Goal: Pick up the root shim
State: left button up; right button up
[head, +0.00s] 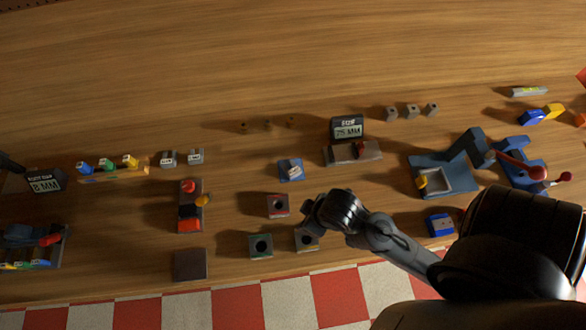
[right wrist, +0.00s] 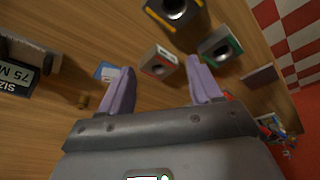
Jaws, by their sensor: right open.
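No piece is clearly marked as the root shim. Small labelled blue, green and yellow pieces (head: 107,165) stand on a wooden strip at the left, and two grey labelled blocks (head: 168,158) stand beside them; I cannot tell which is the shim. A dark sign (head: 45,181) near them seems to read "root gap 8 mm". My right gripper (head: 312,218) is over the front middle of the table, its fingertips unclear there. In the right wrist view its two purple fingers (right wrist: 162,82) are apart and empty, with a red-marked holed block (right wrist: 160,65) beyond them. My left gripper is not seen.
Holed blocks marked red (head: 278,205), green (head: 261,245) and yellow (head: 306,240) are close to the right gripper. A blue pad (head: 291,170), a 75 mm sign (head: 347,128) and a blue fixture (head: 455,187) stand further off. The back of the table is clear.

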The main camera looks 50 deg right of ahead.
jog(key=shift+o, duration=0.3)
jog(key=o, duration=0.3)
